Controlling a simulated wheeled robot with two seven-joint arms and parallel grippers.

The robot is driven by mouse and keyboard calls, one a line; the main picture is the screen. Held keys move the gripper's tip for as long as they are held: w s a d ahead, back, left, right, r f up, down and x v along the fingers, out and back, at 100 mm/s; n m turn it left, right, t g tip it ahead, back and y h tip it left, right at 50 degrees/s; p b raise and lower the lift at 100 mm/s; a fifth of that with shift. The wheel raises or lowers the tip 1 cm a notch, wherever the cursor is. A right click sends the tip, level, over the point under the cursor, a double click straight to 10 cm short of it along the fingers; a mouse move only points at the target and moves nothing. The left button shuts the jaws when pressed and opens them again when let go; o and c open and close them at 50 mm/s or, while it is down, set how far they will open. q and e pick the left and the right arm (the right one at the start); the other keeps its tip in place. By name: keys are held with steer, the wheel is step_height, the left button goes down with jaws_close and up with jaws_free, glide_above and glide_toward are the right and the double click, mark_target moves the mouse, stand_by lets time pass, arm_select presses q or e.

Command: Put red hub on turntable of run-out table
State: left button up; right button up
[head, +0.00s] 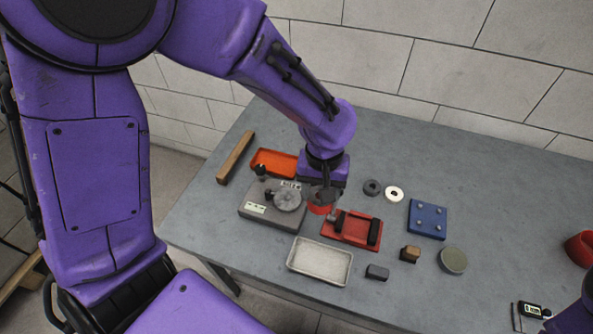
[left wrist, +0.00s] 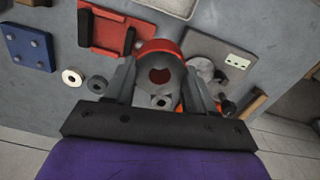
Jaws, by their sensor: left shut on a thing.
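The red hub (head: 320,209) is held between the fingers of my left gripper (head: 323,196), just right of the run-out table. In the left wrist view the hub (left wrist: 158,46) shows a red rim and a grey face with a dark opening, between the two fingers of the gripper (left wrist: 160,85). The run-out table (head: 262,214) is a grey plate with a round grey turntable (head: 288,201) and dark knobs. The hub appears above the table, apart from the turntable. The turntable is partly hidden behind the gripper in the left wrist view. My right gripper is out of view.
A red fixture (head: 345,237) with black blocks stands close right of the hub. An orange tray (head: 275,160) lies behind the run-out table, a pale tray (head: 320,283) in front. Dark and white rings, a blue plate (head: 428,219) and small blocks lie further right.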

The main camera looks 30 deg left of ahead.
arm_select(q)
steer(key=s+r+n+p, duration=0.3)
steer(key=s+r+n, duration=0.25)
steer(key=s, duration=0.35)
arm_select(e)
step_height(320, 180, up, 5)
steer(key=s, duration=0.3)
arm_select(q)
steer(key=b, duration=1)
glide_above(287, 196)
step_height(287, 196, down, 11)
steer(key=shift+w+f, duration=0.1)
steer(key=shift+w, duration=0.05)
steer(key=shift+s+f, duration=0.2)
steer(key=shift+f, duration=1.05)
steer(key=shift+w+f, duration=0.1)
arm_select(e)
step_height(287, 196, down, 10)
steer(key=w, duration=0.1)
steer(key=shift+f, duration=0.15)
arm_select(q)
steer(key=shift+f, duration=0.15)
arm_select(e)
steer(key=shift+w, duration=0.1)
arm_select(q)
steer(key=o, duration=1.1)
